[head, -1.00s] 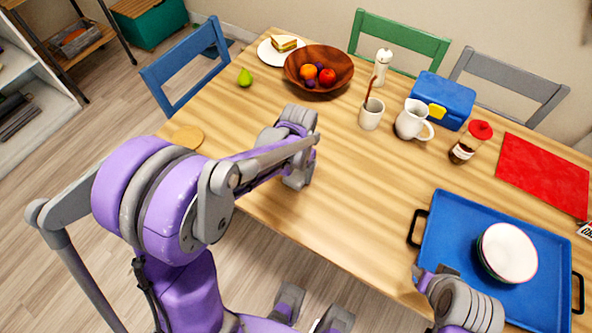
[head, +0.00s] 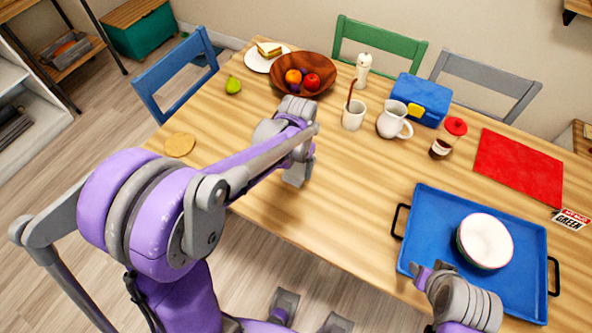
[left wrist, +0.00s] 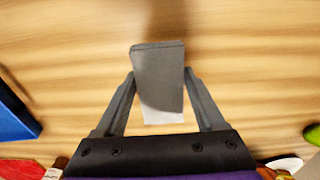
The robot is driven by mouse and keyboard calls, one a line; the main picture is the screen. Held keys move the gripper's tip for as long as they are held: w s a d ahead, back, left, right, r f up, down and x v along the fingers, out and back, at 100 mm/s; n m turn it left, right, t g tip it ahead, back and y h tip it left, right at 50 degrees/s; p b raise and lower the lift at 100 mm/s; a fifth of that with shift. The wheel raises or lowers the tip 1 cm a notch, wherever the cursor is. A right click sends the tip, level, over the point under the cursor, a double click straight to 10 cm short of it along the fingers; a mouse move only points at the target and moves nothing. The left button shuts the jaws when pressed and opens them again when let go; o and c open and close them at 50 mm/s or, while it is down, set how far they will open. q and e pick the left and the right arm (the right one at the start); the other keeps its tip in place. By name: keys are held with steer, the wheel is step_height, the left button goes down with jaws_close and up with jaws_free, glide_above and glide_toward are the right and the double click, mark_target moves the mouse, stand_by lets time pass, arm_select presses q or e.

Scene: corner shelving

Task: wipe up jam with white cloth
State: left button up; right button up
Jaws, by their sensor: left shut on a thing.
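My left gripper (left wrist: 160,76) is shut on a folded, block-like cloth (left wrist: 160,95), grey in shadow and white at its near edge, in the left wrist view. In the head view my left gripper (head: 298,170) is over the near-middle part of the wooden table (head: 345,205); the cloth is hard to make out there. No jam spill can be made out on the visible tabletop; my arm hides part of it.
A blue tray (head: 425,215) with stacked bowls (head: 486,240) lies at the right. The table's middle is clear.

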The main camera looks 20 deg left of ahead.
arm_select(q)
steer(key=shift+r+p, duration=0.6)
steer(key=shift+r, duration=0.7)
